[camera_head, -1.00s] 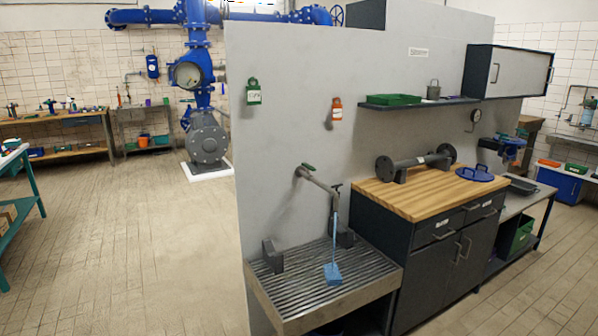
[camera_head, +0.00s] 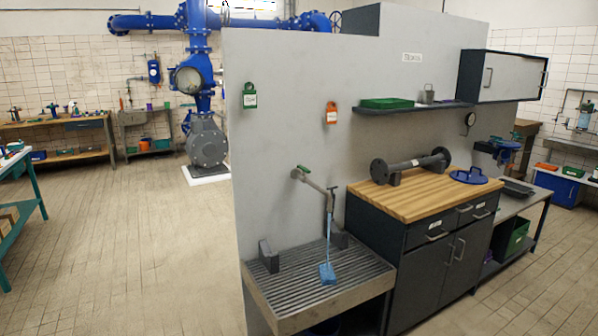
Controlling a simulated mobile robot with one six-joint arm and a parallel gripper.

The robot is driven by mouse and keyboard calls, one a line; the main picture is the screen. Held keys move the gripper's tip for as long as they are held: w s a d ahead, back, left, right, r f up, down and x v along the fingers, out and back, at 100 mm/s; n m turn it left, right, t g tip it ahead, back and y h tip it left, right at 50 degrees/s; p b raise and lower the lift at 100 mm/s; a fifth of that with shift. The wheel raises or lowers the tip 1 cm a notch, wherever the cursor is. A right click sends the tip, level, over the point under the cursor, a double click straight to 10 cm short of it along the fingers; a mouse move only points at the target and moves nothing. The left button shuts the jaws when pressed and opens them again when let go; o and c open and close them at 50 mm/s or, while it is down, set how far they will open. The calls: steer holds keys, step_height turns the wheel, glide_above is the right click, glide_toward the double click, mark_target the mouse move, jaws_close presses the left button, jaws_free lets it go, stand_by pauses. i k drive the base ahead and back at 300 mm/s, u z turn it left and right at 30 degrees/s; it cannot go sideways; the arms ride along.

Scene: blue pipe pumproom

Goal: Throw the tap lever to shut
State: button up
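The tap (camera_head: 317,187) juts from the grey partition wall above a slatted metal drain tray (camera_head: 297,285). A green lever (camera_head: 304,169) sits at the wall end of its pipe. A small dark handle shows at the outer end (camera_head: 332,189). I cannot tell which of these is the tap lever, nor its exact setting. A light blue strip runs down below the spout to a blue block (camera_head: 327,273) at the tray. I cannot tell whether it is water or a brush. My gripper is not in view.
A cabinet with a wooden top (camera_head: 418,191) stands right of the tray, bearing a flanged grey pipe (camera_head: 411,163) and a blue disc (camera_head: 468,176). Green (camera_head: 249,96) and orange (camera_head: 331,114) tags hang on the wall. The tiled floor (camera_head: 130,240) at left is clear.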

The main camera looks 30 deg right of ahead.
mark_target(305, 170)
steer(key=z, duration=0.1)
steer(key=i, duration=0.95)
steer(key=u, duration=0.05)
